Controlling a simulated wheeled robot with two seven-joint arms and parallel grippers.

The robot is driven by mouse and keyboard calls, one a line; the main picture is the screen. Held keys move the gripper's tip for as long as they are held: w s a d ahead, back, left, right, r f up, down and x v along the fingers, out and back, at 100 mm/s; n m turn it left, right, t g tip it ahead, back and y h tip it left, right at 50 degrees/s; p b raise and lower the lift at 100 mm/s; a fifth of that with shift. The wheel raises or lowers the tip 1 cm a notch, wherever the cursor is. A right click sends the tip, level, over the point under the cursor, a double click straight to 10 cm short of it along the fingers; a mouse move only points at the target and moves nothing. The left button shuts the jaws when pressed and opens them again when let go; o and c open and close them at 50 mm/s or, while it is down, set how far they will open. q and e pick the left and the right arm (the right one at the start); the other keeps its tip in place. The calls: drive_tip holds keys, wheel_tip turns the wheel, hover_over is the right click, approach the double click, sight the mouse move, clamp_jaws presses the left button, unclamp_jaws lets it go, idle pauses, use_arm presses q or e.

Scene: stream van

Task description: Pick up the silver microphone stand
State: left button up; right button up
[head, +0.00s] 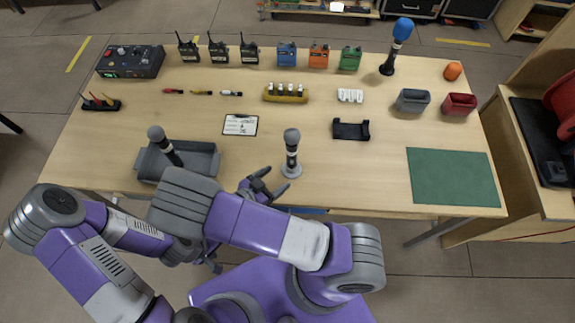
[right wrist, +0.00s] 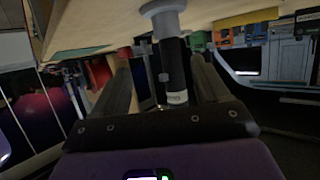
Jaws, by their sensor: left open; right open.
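The silver microphone stand (head: 292,170) is a small round base near the front edge of the table. It holds an upright dark microphone with a grey head (head: 291,136). In the right wrist view the stand's base (right wrist: 163,7) is at the top, with the microphone (right wrist: 174,70) hanging below it in the picture, between the two finger lines. My right gripper (head: 273,182) is open just left of the stand; contact cannot be told. My left gripper (head: 212,263) is open below the table's front edge, partly hidden by my arm.
A grey tray (head: 207,160) with another microphone (head: 160,142) lies to the left. A clipboard (head: 240,125) and black holder (head: 351,130) are behind the stand. A green mat (head: 450,178) lies at right. Radios (head: 249,51) and a blue-topped microphone (head: 398,40) line the back.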

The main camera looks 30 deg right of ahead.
sight(288, 166)
drive_tip(key=shift+w+d+f+b, duration=0.1)
drive_tip(key=shift+w+f+b, duration=0.3)
drive_tip(key=shift+w+f, duration=0.45)
drive_tip(key=shift+b+x, duration=0.4)
drive_tip(key=shift+x, duration=3.2)
drive_tip(key=shift+r, duration=0.2)
drive_tip(key=c, duration=1.2)
use_arm(q)
drive_tip(key=shift+w+f, duration=0.3)
drive_tip(key=shift+f, duration=0.35)
drive_tip(key=shift+w+f, duration=0.25)
drive_tip(key=shift+f, duration=0.35)
use_arm(e)
drive_tip(key=shift+r, duration=0.15)
